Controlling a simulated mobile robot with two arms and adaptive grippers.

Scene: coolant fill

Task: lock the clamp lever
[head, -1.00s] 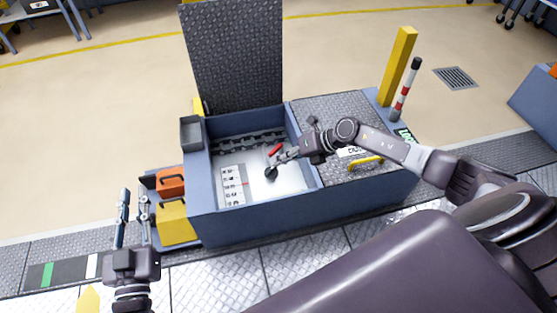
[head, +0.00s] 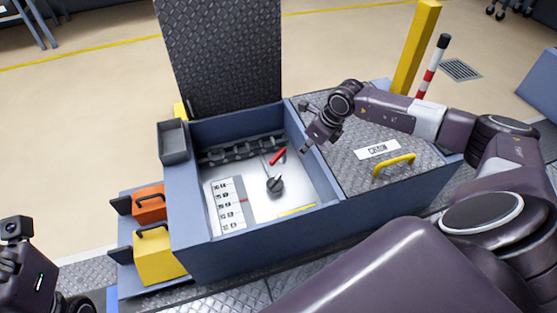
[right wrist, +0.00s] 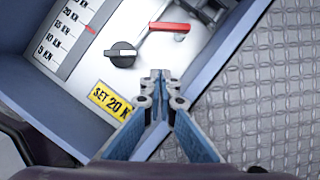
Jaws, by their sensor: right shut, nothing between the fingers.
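A lever with a red grip (head: 277,156) sits on the pale panel inside the open blue box; I take it as the clamp lever. It also shows in the right wrist view (right wrist: 170,27), lying roughly level in the picture. A black knob (head: 274,186) is just below it, also clear in the right wrist view (right wrist: 121,55). My right gripper (head: 306,149) is shut and empty above the box's right wall, apart from lever and knob. Its closed fingertips (right wrist: 161,76) show below the lever in the wrist view. My left gripper's wrist part shows at the lower left; its fingers are hidden.
A force scale (head: 227,203) with a red pointer is left of the knob. A yellow "SET 20" label (right wrist: 110,101) is below it. The raised lid (head: 220,55) stands behind; a yellow handle (head: 393,164) rises from the closed cover at the right.

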